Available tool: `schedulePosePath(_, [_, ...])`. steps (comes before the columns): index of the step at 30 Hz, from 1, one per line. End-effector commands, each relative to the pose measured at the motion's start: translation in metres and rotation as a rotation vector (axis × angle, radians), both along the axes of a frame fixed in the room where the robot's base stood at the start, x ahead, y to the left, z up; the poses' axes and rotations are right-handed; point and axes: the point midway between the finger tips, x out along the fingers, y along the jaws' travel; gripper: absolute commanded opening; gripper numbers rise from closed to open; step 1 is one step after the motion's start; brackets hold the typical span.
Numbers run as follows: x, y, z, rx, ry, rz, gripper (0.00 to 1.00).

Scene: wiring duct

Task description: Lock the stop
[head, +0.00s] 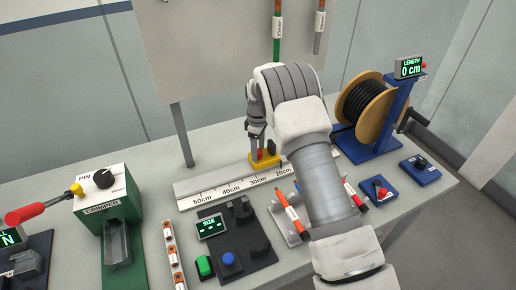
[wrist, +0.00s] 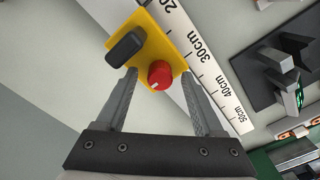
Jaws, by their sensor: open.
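The stop is a yellow block (head: 265,164) on the white ruler rail (head: 215,184), between the 20cm and 30cm marks. It also shows in the wrist view (wrist: 178,50). It carries a red knob (wrist: 160,74) with a small white mark and a black handle (wrist: 124,48). My gripper (wrist: 158,76) is open, with one finger on each side of the red knob. I cannot tell whether the fingers touch it. In the head view my gripper (head: 257,140) points down at the stop, and my arm hides part of the rail's right end.
A cable spool (head: 361,106) on a blue stand with a "0 cm" display (head: 409,67) stands at the right. A size gauge (head: 236,232), a marker tray (head: 290,215) and a green crimper (head: 118,217) stand in front and left.

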Motion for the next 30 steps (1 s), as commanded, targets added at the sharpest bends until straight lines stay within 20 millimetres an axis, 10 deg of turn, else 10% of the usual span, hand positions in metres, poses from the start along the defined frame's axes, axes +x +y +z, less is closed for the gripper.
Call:
schedulePosePath(3, [0.0,0.0001,0.0002,0.0,0.0,0.0,0.69])
schedulePosePath(15, [-0.0001,0.0001,0.0006,0.0,0.0,0.0,0.0])
schedulePosePath(30, [0.0001,0.0004,-0.0004,0.001,0.0,-0.094,0.0])
